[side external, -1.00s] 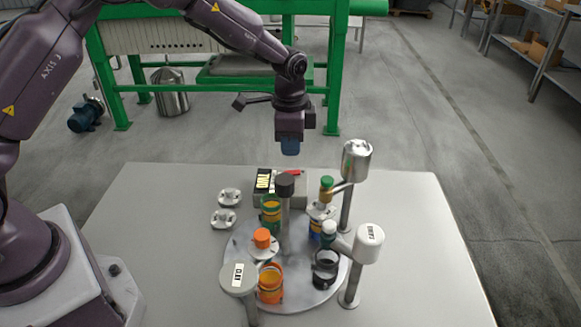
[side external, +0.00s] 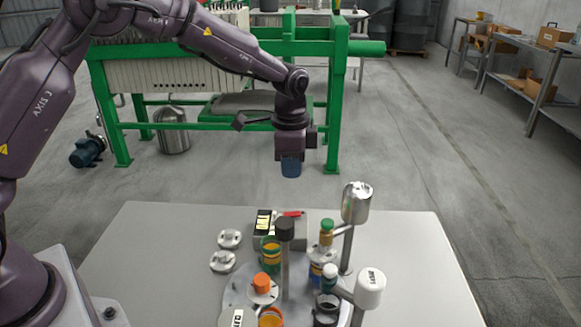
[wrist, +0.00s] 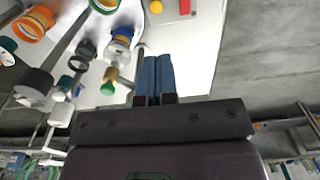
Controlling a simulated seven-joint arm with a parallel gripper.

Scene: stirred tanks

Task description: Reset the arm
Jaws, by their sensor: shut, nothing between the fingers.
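My gripper (side external: 291,170) hangs upright in the side external view, high above the back of the table (side external: 150,240). It is empty and touches nothing. In the wrist view its two blue fingers (wrist: 155,75) lie side by side, shut. Below it, a round turntable (side external: 235,290) carries a dark-capped post (side external: 284,230) and several jars, among them a green-and-orange one (side external: 270,254) and one with an orange cap (side external: 261,283). The turntable's front is cut off by the picture's lower edge.
A silver tank (side external: 357,203) and a white tank (side external: 370,288) stand on posts at the right. Two metal discs (side external: 229,239) lie left. A green frame (side external: 333,110) stands behind; the air around my gripper is clear.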

